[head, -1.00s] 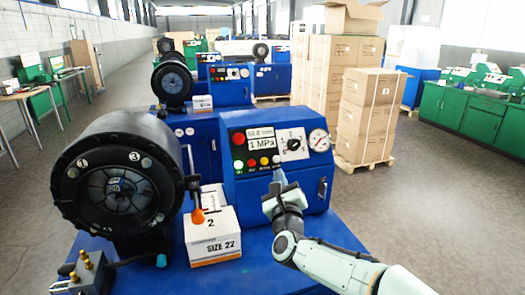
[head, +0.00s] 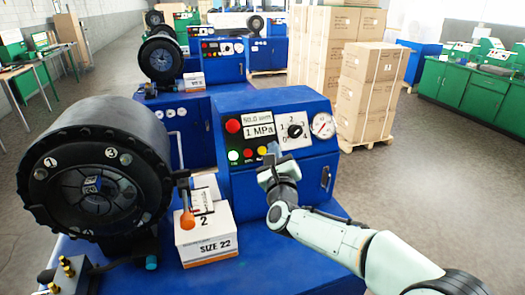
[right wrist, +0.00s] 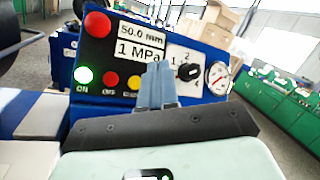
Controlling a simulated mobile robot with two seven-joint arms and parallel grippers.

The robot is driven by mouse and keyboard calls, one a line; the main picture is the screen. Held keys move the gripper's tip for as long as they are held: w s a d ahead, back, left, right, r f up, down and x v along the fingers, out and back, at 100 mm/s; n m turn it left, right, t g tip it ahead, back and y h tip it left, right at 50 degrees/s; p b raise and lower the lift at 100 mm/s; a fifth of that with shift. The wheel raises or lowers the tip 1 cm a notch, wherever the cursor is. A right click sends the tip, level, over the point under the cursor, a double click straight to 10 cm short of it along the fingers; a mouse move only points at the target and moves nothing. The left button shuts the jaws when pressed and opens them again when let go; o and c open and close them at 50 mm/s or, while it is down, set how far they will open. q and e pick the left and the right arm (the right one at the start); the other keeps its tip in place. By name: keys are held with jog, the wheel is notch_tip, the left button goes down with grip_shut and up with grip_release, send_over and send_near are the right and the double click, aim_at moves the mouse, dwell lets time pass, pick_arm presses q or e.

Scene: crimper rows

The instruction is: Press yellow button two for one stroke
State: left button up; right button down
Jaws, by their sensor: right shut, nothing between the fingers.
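The yellow button (head: 262,151) is at the right end of a row of small buttons on the nearest blue machine's panel, beside a red one (head: 248,153) and a lit green one (head: 233,155). The right wrist view also shows the yellow button (right wrist: 134,82). My right gripper (head: 272,152) is shut and empty, close in front of the panel. In the right wrist view its blue-grey fingertips (right wrist: 160,72) appear just right of the yellow button and cover part of the dial plate. I cannot tell whether they touch the panel. My left gripper is not in view.
A large red button (head: 233,126), a display reading 1 MPa (head: 260,130), a rotary knob (head: 295,131) and a gauge (head: 322,125) share the panel. A box marked 2, SIZE 22 (head: 206,245), and the black crimper head (head: 95,185) stand to the left.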

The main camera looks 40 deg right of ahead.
aim_at(262, 151)
jog(key=w+d+f, duration=0.2)
jog(key=w+f, duration=0.2)
jog(key=w, duration=0.2)
jog(key=shift+w+f, duration=0.3)
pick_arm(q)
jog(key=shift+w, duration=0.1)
pick_arm(e)
jog(key=shift+w+d, duration=0.1)
jog(key=shift+w, duration=0.05)
dwell(1.7)
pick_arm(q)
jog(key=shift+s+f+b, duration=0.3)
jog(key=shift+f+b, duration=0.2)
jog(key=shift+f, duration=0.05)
pick_arm(e)
jog(key=shift+w+d+f, duration=0.1)
jog(key=shift+w+f, duration=0.15)
